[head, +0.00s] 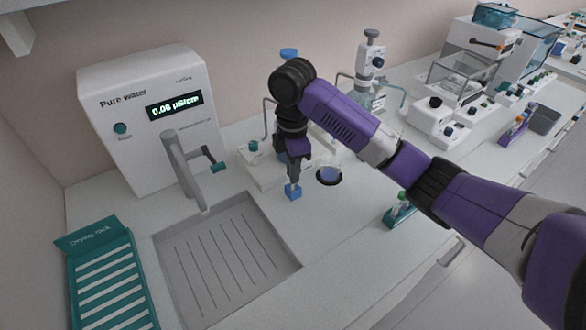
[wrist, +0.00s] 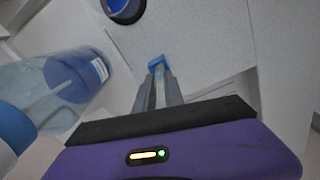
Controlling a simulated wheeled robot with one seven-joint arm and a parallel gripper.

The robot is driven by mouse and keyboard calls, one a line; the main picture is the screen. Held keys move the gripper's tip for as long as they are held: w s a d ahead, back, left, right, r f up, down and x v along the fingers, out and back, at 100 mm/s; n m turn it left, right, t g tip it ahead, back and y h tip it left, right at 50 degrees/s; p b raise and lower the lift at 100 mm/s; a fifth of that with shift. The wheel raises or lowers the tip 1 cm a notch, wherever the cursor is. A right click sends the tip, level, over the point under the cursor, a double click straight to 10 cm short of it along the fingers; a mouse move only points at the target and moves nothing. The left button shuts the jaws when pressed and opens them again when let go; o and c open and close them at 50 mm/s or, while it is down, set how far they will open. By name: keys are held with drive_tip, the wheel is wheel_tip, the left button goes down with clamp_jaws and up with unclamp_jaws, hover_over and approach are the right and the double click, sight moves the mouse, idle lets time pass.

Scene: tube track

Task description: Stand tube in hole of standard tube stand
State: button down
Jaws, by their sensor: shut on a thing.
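My gripper (head: 293,178) points down over the bench, right of the sink. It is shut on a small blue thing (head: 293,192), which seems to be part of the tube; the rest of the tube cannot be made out. In the wrist view the same blue piece (wrist: 156,62) shows at the closed fingertips (wrist: 158,80). A small teal stand (head: 397,215) with something pale in it is at the front of the bench, right of my gripper and partly behind my arm. A purple stand (head: 516,130) is farther right. I cannot tell which one is the standard tube stand.
A sink (head: 228,255) with a tap (head: 188,165) and a teal drying rack (head: 105,280) are at left. A dark-rimmed round opening (head: 329,176) is close right of my gripper. A clear bottle (wrist: 65,88) shows in the wrist view. Balances (head: 460,100) stand at back right.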

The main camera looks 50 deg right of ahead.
drive_tip(key=shift+f, duration=0.1)
drive_tip(key=c, duration=1.3)
unclamp_jaws()
drive_tip(key=shift+c, duration=0.2)
drive_tip(key=shift+r+p, duration=0.45)
drive_tip(key=shift+r, duration=3.45)
